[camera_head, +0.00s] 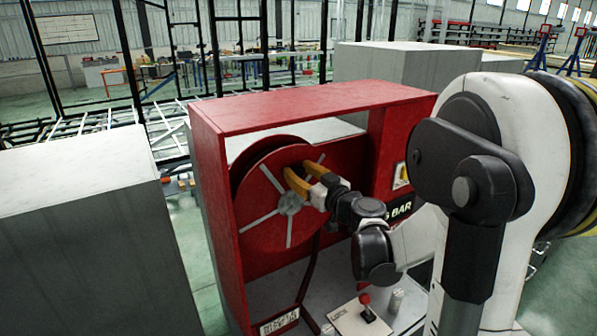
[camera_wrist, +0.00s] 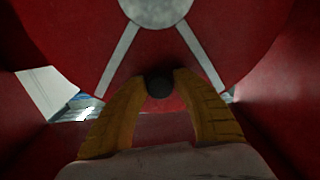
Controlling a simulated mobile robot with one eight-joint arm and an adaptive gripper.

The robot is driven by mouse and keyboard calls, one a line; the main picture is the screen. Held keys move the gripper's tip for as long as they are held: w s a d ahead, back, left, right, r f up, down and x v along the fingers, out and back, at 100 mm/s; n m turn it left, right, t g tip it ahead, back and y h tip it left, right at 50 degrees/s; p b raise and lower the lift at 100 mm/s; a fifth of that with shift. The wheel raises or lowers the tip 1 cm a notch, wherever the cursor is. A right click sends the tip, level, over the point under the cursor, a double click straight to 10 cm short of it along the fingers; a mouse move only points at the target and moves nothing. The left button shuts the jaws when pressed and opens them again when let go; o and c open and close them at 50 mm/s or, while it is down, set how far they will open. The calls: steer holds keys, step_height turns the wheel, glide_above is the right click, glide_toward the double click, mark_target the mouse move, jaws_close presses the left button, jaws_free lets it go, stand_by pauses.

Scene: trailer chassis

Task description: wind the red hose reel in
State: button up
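The red hose reel disc (camera_head: 262,212) stands upright inside a red open cabinet (camera_head: 300,107), with pale spokes and a grey hub (camera_head: 290,204). The hub also shows at the top of the wrist view (camera_wrist: 156,6). My gripper (camera_head: 296,178) has yellow fingers and reaches the reel's face near the hub. In the wrist view, my gripper (camera_wrist: 160,82) has a dark round knob (camera_wrist: 160,86) between its fingertips. The fingers appear to touch the knob on both sides. The knob is hidden by the fingers in the head view. A dark hose (camera_head: 311,272) hangs below the reel.
A small panel with a red-knobbed lever (camera_head: 366,306) sits low in front of the cabinet. A label plate (camera_head: 279,322) is at its lower left. Grey boxes stand to the left (camera_head: 85,230) and behind (camera_head: 410,65). The cabinet's side walls flank my gripper closely.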

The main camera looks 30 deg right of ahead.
jaws_close()
steer(key=shift+d, duration=0.15)
steer(key=shift+d+f+m+b, duration=0.25)
steer(key=shift+d+m+b, duration=0.5)
steer(key=shift+m, duration=0.05)
steer(key=d+f+m+b, duration=0.8)
steer(key=f+m+b, duration=0.2)
steer(key=m, duration=0.5)
steer(key=shift+w+d+f+m+h+b, duration=0.2)
steer(key=shift+f+m+h+b, duration=0.15)
steer(key=shift+b, duration=0.9)
steer(key=shift+s, duration=0.1)
